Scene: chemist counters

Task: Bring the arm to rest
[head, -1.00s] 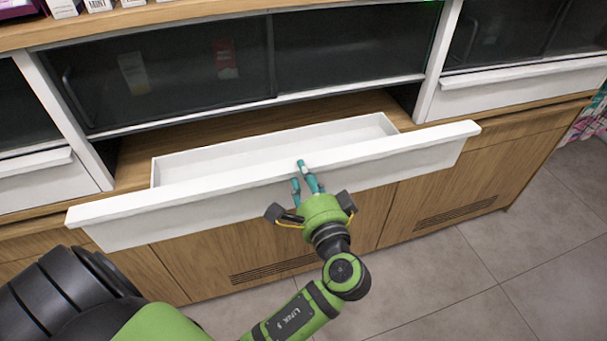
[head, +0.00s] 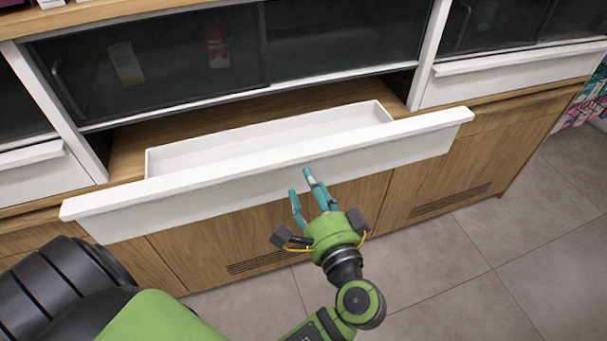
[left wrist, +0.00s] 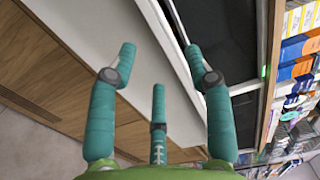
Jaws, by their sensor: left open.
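My left gripper (head: 300,184) is green with teal fingers. It is open and empty, in front of the white drawer (head: 285,168) near the middle of its front panel. In the head view its fingertips overlap the lower part of the panel; I cannot tell the exact gap. The drawer is pulled out and its visible inside is empty. In the left wrist view the gripper's spread fingers (left wrist: 160,75) show with nothing between them, and the white drawer front (left wrist: 115,30) lies beyond. My right gripper is not in view.
Dark sliding glass doors (head: 150,65) stand behind the drawer. Another white drawer (head: 515,75) at the right is shut. Wooden cabinet doors (head: 440,185) lie below. The tiled floor (head: 500,260) at the lower right is clear. Several boxes (left wrist: 300,48) stand on shelves at the right of the wrist view.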

